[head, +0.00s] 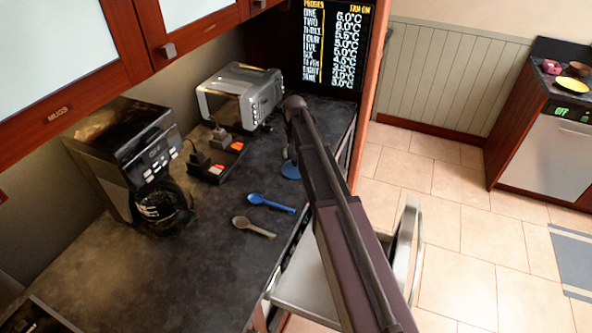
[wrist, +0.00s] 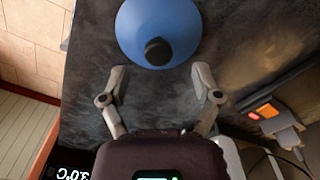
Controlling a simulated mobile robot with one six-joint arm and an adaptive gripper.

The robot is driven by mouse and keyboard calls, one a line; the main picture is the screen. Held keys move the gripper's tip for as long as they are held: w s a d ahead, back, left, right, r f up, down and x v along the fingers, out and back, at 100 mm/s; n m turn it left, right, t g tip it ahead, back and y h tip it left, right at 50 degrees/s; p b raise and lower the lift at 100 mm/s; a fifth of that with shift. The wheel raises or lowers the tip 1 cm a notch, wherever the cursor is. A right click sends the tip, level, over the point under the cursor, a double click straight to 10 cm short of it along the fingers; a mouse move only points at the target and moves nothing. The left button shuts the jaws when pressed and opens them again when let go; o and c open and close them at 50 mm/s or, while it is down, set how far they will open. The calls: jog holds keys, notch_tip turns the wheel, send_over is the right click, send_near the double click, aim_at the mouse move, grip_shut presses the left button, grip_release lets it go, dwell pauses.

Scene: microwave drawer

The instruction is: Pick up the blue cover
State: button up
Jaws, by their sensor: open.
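The blue cover (wrist: 140,22) is a round, shallow blue dome with a black knob (wrist: 158,51) on top. In the wrist view it lies on the dark counter at the top of the picture, its top edge cut off. My gripper (wrist: 160,76) is open and empty, its two fingers spread apart. The knob lies just beyond the fingertips, roughly centred between them. In the head view only a small part of the cover (head: 290,170) shows beside my arm, which hides the rest.
A blue spoon (head: 271,203) and a grey-brown spoon (head: 253,228) lie on the counter. A power strip (head: 215,165) with plugs, a toaster (head: 241,94) and a coffee maker (head: 125,160) stand farther left. An open drawer (head: 305,282) juts out below the counter. Cabinets hang above.

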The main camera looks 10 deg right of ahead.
aim_at(295, 160)
jog(key=shift+s+f+b, duration=0.1)
jog(key=shift+f+b, duration=1.9)
jog(key=shift+f, duration=0.2)
jog(key=c, duration=1.1)
